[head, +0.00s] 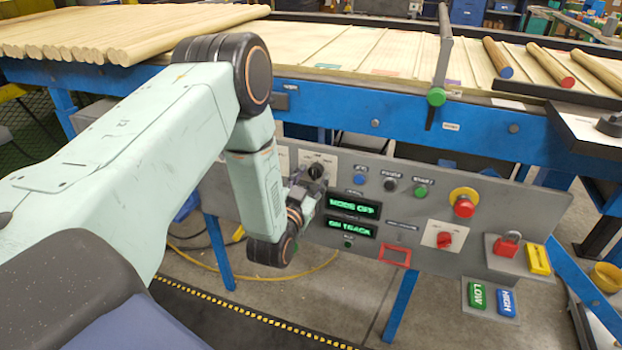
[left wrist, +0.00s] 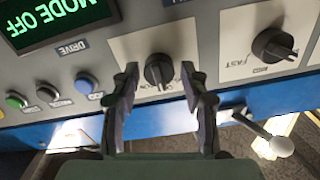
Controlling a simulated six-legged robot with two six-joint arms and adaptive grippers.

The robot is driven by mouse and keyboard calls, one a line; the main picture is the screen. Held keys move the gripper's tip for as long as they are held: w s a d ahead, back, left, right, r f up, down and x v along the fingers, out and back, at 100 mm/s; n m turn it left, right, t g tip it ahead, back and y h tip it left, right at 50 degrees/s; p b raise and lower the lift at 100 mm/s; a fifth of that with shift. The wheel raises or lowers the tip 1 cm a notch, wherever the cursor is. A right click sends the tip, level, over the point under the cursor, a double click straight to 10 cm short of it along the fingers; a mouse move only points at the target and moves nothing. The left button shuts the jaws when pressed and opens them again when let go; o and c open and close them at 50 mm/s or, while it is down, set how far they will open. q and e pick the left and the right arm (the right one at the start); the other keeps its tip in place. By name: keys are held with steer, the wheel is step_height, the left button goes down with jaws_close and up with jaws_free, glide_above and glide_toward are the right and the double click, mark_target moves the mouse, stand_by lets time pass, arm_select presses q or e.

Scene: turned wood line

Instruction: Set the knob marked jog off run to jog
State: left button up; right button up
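A black knob (head: 316,170) sits on a white plate on the grey control panel, just above the green display reading MODE OFF (head: 353,207). The lettering around it is too small to read surely. My left gripper (head: 302,190) is close in front of it. In the left wrist view the black knob (left wrist: 158,70) lies between the two fingertips of my open left gripper (left wrist: 160,82), with a gap showing on each side. The MODE OFF display (left wrist: 55,20) shows upside down there. My right gripper is in neither view.
A second black knob (left wrist: 273,45), with FAST on its plate, is beside the first. Blue (head: 359,180), black (head: 390,184) and green (head: 421,191) buttons are to the right. A red mushroom button (head: 464,206) and red knob (head: 444,239) are farther right.

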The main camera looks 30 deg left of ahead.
arm_select(q)
steer(key=c, duration=0.8)
steer(key=n, duration=0.4)
steer(key=shift+d+n, duration=0.1)
steer(key=shift+n, duration=0.2)
steer(key=shift+n+b, duration=0.55)
steer(key=shift+n, duration=1.55)
steer(key=shift+r, duration=0.1)
steer(key=o, duration=1.1)
steer(key=shift+o, duration=0.2)
